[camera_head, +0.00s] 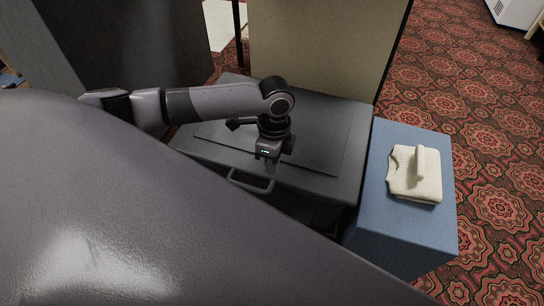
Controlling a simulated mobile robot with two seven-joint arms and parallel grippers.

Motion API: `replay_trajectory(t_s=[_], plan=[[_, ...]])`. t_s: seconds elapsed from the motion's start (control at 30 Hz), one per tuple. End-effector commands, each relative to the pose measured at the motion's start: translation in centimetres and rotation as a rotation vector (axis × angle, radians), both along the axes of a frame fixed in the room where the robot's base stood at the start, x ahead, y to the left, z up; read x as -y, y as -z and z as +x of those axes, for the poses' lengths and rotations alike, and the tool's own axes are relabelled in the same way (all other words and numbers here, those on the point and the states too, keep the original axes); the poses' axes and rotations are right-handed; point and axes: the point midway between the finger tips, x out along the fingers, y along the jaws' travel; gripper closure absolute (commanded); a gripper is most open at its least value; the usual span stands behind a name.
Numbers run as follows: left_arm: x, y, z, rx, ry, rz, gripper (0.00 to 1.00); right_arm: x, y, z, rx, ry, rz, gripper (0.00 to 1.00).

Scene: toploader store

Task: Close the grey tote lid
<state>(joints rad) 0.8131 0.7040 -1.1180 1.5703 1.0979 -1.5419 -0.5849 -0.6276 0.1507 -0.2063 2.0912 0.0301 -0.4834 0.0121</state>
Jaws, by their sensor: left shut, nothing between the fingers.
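The grey tote's dark lid (325,145) lies about flat across the top of the tote, with a raised rectangular panel. A handle (250,182) shows at its front edge. My left gripper (271,166) points down over the front part of the lid, just behind and right of the handle. Its fingers are shut with nothing between them. I cannot tell whether the fingertips touch the lid. My arm hides part of the lid, and my own body hides most of the tote's front. My right gripper is not in view.
A blue box (385,215) stands close against the right side of the tote, with a folded cream garment (415,174) on top. A beige panel (320,45) rises behind the tote. A dark grey cabinet (140,45) stands at the back left. Patterned carpet is open at the right.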

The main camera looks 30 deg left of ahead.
Motion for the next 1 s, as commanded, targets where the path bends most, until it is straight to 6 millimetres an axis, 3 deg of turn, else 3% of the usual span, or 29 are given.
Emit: replay_trajectory(t_s=[0.03,0.17,0.4,0.53,0.73,1.0], plan=[[0.1,-1.1,-0.1,-0.002,-0.001,0.000,1.00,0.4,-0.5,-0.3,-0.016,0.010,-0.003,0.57],[0.2,-2.3,-0.2,0.000,-0.002,-0.002,1.00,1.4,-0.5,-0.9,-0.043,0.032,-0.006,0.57],[0.1,-7.8,-0.1,0.002,-0.002,-0.001,1.00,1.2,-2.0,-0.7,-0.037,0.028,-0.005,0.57],[0.1,-9.8,-0.1,0.002,-0.002,-0.001,1.00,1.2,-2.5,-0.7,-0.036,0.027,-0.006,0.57],[0.1,-11.2,-0.2,0.000,-0.002,-0.001,1.00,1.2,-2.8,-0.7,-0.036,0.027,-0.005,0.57],[0.5,-11.0,-0.3,0.004,-0.005,-0.010,1.00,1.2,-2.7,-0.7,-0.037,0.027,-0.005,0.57]])
